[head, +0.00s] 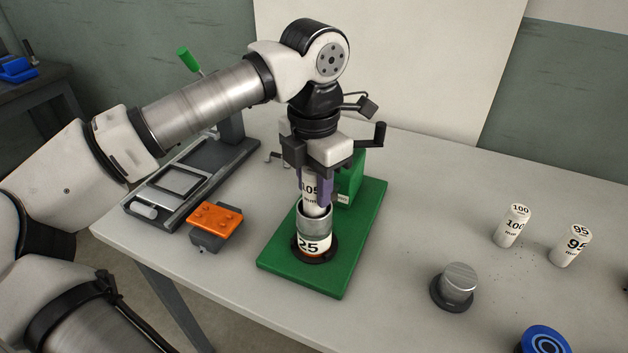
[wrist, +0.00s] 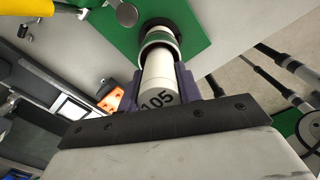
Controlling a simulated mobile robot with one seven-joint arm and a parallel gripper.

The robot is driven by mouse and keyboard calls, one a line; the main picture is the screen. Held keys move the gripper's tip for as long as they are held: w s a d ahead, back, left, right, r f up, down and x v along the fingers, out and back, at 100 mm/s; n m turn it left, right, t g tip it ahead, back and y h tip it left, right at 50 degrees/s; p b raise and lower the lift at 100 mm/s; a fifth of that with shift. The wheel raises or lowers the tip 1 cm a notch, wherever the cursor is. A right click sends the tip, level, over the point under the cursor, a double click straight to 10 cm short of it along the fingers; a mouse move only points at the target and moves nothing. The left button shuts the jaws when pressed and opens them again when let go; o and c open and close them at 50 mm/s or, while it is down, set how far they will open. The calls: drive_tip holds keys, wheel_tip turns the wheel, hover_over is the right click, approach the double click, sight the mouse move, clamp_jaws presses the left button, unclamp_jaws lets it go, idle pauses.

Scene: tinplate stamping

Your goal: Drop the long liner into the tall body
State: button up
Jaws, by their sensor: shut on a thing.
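The long liner (head: 309,188) is a white cylinder marked 105, upright in my gripper (head: 316,194), whose purple fingers are shut on its sides. The liner also shows in the wrist view (wrist: 158,86) with its 105 end near the camera. The tall body (head: 313,240), a metal-rimmed cylinder with a white label reading 25, stands in a black ring on the green board (head: 280,270). The liner's lower end is at the body's mouth, roughly in line with it. I cannot tell how far inside it is. In the wrist view the body's rim (wrist: 158,40) shows beyond the liner.
White cylinders marked 100 (head: 513,226) and 95 (head: 571,246) stand at the right. A short metal cylinder (head: 459,283) stands in a black base. A green block (head: 350,178) is close behind my gripper. An orange piece (head: 214,219) and a grey slide fixture (head: 190,190) lie left.

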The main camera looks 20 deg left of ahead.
drive_tip(key=shift+s+f+b, duration=0.1)
drive_tip(key=shift+f+b, duration=1)
drive_tip(key=shift+f, duration=0.25)
drive_tip(key=o, duration=0.9)
drive_tip(key=shift+f, duration=0.1)
drive_tip(key=shift+o, duration=0.7)
drive_tip(key=shift+r+p, duration=0.5)
drive_tip(key=shift+r, duration=0.15)
wheel_tip(320, 180, up, 13)
drive_tip(key=p, duration=0.8)
drive_tip(key=shift+r, duration=0.1)
